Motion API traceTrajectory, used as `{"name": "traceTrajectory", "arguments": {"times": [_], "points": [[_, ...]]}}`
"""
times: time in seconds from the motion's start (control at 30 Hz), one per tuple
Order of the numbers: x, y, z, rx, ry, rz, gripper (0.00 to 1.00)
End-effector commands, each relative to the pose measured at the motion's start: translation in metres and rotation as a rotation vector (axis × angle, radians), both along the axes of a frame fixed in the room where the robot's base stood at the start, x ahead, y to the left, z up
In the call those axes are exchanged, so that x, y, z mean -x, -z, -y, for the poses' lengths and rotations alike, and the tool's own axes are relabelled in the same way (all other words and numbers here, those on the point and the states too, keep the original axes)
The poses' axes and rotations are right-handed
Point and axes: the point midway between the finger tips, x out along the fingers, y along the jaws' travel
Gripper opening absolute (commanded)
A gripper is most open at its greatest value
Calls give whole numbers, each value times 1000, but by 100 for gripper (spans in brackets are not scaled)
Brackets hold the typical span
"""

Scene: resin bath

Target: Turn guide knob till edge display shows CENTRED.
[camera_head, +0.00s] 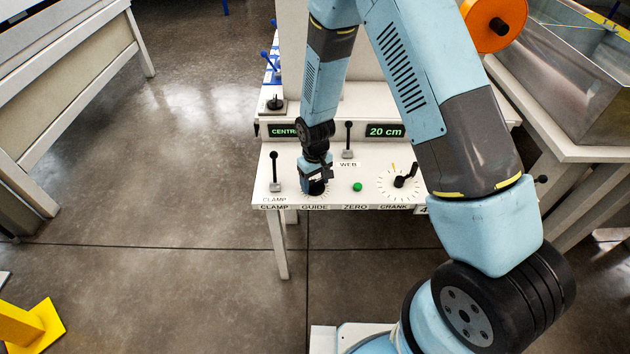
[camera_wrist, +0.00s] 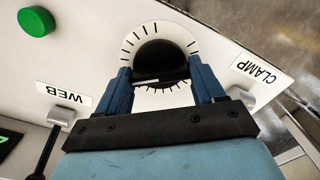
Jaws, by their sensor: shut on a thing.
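The guide knob (camera_head: 318,190) is a black knob on the white control panel, above the GUIDE label and mostly hidden by my gripper in the head view. In the wrist view the dark knob (camera_wrist: 160,60) sits in a white dial with black tick marks. My gripper (camera_wrist: 160,74) has its two blue fingers on either side of the knob and is shut on it. My gripper (camera_head: 317,180) points down at the panel in the head view.
The clamp lever (camera_head: 275,172) stands left of the knob, and the web lever (camera_head: 348,138) behind right. A green zero button (camera_head: 357,187) and black crank (camera_head: 403,179) are to the right. Another display (camera_head: 385,131) reads 20 cm. A metal bath (camera_head: 580,90) stands at far right.

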Motion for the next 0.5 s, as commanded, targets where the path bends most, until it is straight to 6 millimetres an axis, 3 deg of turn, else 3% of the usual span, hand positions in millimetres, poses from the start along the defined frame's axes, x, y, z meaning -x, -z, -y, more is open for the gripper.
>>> {"name": "traceTrajectory", "arguments": {"times": [0.5], "points": [[-3, -1, 0, -1, 68, 5, 38]]}}
